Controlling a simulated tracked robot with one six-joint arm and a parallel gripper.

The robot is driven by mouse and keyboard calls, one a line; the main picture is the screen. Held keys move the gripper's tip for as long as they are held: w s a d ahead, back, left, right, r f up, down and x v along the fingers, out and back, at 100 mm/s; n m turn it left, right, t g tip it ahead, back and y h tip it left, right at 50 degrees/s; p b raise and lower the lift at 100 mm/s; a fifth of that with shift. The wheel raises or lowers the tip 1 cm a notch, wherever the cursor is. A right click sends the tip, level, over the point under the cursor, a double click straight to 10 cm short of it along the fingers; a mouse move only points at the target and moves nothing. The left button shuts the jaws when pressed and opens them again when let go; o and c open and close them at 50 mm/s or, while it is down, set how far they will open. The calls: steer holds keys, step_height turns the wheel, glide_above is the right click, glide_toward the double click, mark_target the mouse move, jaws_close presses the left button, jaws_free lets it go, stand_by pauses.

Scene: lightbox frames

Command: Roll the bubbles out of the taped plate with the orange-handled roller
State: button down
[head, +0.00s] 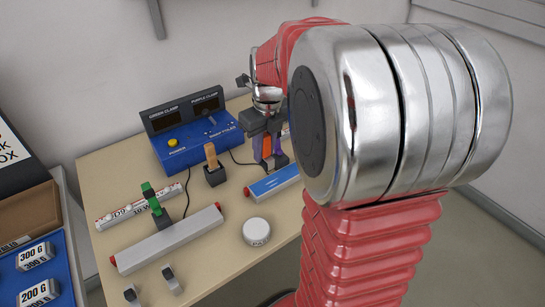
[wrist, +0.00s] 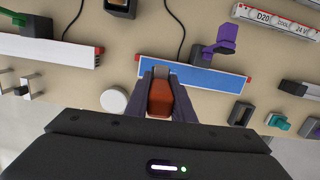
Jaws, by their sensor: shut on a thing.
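My gripper (wrist: 161,73) is shut on the orange-handled roller. The orange handle (wrist: 160,99) sits between the two dark fingers in the wrist view, and it also shows in the head view (head: 266,147). The roller's grey head is over the left part of the taped plate (wrist: 205,80), a long blue-faced strip with red ends. The plate also shows in the head view (head: 273,183), partly hidden by my arm. I cannot tell whether the roller touches it. Any bubbles are too small to make out.
A purple clamp (wrist: 222,41) stands behind the plate. A white bar (head: 168,241), a green clamp (head: 150,197), a round white puck (head: 257,233) and a holder with a wooden handle (head: 213,166) stand to the left. A blue control box (head: 197,143) is at the back.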

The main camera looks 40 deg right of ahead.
steer(key=n, duration=0.1)
steer(key=r+n, duration=0.1)
steer(key=n, duration=0.3)
steer(key=w+r+n, duration=0.1)
steer(key=n, duration=0.1)
steer(key=shift+a+r+y, duration=0.1)
steer(key=shift+r+y, duration=0.1)
steer(key=shift+y, duration=0.2)
steer(key=w+a+r+n+g, duration=0.1)
steer(key=w+a+r+n, duration=0.25)
steer(key=w+n, duration=0.45)
steer(key=w+a+r+n+g, duration=0.1)
steer(key=w+a+r+n, duration=0.25)
steer(key=n, duration=0.85)
steer(key=w+a+f+n, duration=0.2)
steer(key=w+a, duration=0.1)
steer(key=a, duration=0.2)
steer(key=w+a+f+n, duration=0.1)
steer(key=w+a+n, duration=0.2)
steer(key=a, duration=0.3)
steer(key=shift+w+f+g, duration=0.3)
steer(key=shift+f+g, duration=0.1)
